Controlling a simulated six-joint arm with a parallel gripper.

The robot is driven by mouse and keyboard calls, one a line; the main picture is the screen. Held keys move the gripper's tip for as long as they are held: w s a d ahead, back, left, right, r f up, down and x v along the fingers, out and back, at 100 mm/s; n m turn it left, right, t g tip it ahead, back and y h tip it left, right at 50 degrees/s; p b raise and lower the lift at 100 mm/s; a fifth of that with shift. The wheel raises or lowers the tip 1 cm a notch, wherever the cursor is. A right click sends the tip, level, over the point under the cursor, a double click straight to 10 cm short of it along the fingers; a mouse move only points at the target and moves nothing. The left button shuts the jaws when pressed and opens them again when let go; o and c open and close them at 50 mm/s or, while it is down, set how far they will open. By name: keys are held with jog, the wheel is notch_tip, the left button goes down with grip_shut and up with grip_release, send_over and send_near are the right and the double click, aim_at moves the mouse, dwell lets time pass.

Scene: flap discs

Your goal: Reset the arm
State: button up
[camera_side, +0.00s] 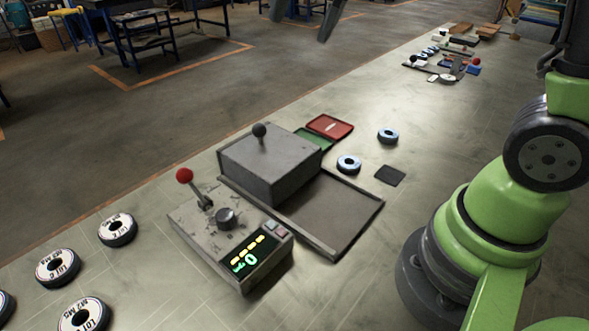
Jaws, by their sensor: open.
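My gripper (299,30) shows only as two grey fingers at the top edge. They are spread apart with nothing between them, above the floor in the picture and well clear of the bench things. The rest of my gripper is out of frame. Several flap discs with white labels lie flat at the lower left, including one disc (118,230) and another (58,267).
A control box (185,222) has a red-knobbed lever, a dial and a lit display. Behind it stands a grey box (262,175) with a black-knobbed lever and a shallow tray (345,238). Red (328,126) and green (316,139) trays and a black square (390,175) lie nearby.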

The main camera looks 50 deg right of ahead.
jog(key=s+a+n+t, duration=0.1)
jog(key=s+n+t, duration=0.2)
jog(key=s+n, duration=0.6)
jog(key=s, duration=0.5)
jog(key=shift+s+f+t+y, duration=0.15)
jog(key=shift+s+t+y, duration=0.15)
jog(key=shift+s+y, duration=0.1)
